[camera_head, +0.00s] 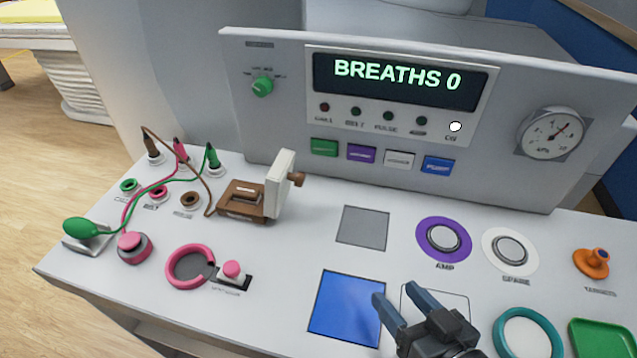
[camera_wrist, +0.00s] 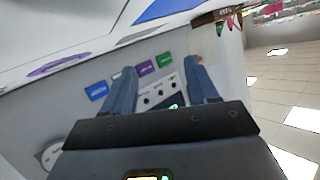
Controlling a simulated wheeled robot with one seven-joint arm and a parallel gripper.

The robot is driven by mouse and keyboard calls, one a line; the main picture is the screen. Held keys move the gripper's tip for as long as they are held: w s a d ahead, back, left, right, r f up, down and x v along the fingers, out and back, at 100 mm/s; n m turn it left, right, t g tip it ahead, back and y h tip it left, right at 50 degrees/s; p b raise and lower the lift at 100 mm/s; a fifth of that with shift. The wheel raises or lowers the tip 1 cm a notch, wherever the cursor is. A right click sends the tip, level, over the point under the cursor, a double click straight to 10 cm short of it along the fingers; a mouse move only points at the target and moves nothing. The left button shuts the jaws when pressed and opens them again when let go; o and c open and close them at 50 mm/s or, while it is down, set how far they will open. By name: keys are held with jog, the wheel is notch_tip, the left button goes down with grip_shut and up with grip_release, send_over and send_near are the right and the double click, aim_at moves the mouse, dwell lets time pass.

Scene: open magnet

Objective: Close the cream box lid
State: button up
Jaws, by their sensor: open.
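The box is a small brown box (camera_head: 242,200) on the white console top, left of centre. Its cream lid (camera_head: 279,186) stands upright at the box's right side, so the box is open. A brown knob (camera_head: 297,178) sticks out from the lid's right face. My gripper (camera_head: 395,294) is at the lower right of the head view, well apart from the box. Its two blue-grey fingers are spread with nothing between them. They also show in the wrist view (camera_wrist: 160,68), pointing toward the console panel.
A grey square (camera_head: 363,228) and a blue square (camera_head: 346,308) are right of the box. Cables (camera_head: 165,185) and plugs lie to its left. A pink ring (camera_head: 190,266) and a pink button (camera_head: 232,269) are in front. The upright panel (camera_head: 275,125) stands behind.

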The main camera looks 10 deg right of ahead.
aim_at(287, 187)
jog(key=w+a+n+y, duration=0.2)
jog(key=w, duration=0.2)
jog(key=w+a+n+g+y+b, duration=0.1)
jog(key=w+a+n, duration=0.1)
jog(key=w, duration=0.3)
jog(key=w+a+r+n+g+y+b, duration=0.1)
jog(key=w+a+y, duration=0.1)
jog(key=w, duration=0.3)
jog(key=shift+w+a+r+n+y, duration=0.1)
jog(key=shift+w+a+n+y, duration=0.05)
jog(key=shift+n+y, duration=0.2)
jog(key=w+n+g+y+b, duration=0.1)
jog(key=w+n+y, duration=0.1)
jog(key=w+r+n+g+y+b, duration=0.1)
jog(key=w+n, duration=0.1)
jog(key=n, duration=0.1)
jog(key=shift+w+y+b, duration=0.3)
jog(key=shift+w+y, duration=0.05)
jog(key=shift+w, duration=0.05)
jog(key=w+a+r+n+g+y+p, duration=0.1)
jog(key=w+a+r+n+g+y, duration=0.1)
jog(key=w+a+n+y, duration=0.1)
jog(key=shift+w+a+r+n, duration=0.2)
jog(key=shift+w+a+n, duration=0.45)
jog(key=shift+w+a, duration=0.45)
jog(key=shift+c, duration=0.2)
grip_shut()
